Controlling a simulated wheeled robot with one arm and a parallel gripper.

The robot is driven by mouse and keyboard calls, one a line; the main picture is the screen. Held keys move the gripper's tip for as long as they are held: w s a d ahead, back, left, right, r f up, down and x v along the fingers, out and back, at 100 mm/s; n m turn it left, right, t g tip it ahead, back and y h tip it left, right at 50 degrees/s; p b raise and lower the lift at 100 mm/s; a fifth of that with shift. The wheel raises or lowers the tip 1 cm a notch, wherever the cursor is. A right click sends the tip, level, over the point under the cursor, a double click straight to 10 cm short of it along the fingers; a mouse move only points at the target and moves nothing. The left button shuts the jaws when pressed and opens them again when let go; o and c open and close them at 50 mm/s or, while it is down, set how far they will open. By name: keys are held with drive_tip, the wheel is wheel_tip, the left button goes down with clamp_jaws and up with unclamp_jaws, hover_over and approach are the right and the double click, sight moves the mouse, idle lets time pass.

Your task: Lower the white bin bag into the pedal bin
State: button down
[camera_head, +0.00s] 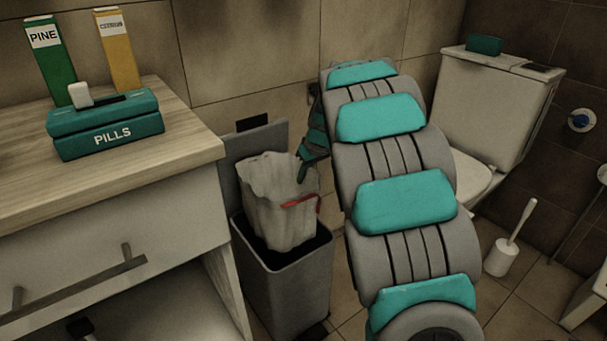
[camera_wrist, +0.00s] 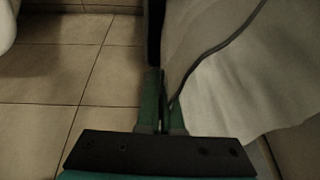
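The white bin bag (camera_head: 275,200) has a red tie at its side, and its lower end is inside the mouth of the grey pedal bin (camera_head: 290,295). Most of the bag stands above the bin's rim. The bin's lid is raised behind it. My gripper (camera_head: 303,172) is at the bag's upper right edge, partly hidden behind my arm. In the wrist view the fingers (camera_wrist: 162,115) are close together with the pale bag (camera_wrist: 245,80) against them on the right. The fingers look shut on the bag's edge.
A wooden-topped cabinet (camera_head: 190,155) with a drawer stands left of the bin, holding a teal PILLS box (camera_head: 108,128) and two cartons. A toilet (camera_head: 490,110) and a brush in its holder (camera_head: 502,255) stand right of my arm. Tiled floor is open between.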

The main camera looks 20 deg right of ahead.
wheel_tip(320, 180, down, 15)
drive_tip(key=b, duration=0.8)
drive_tip(key=shift+f, duration=0.2)
idle(1.8)
drive_tip(key=c, duration=1)
unclamp_jaws()
drive_tip(key=o, duration=0.3)
idle(0.3)
drive_tip(key=shift+r, duration=0.15)
wheel_tip(320, 180, up, 9)
drive_tip(key=p, duration=0.2)
idle(1.5)
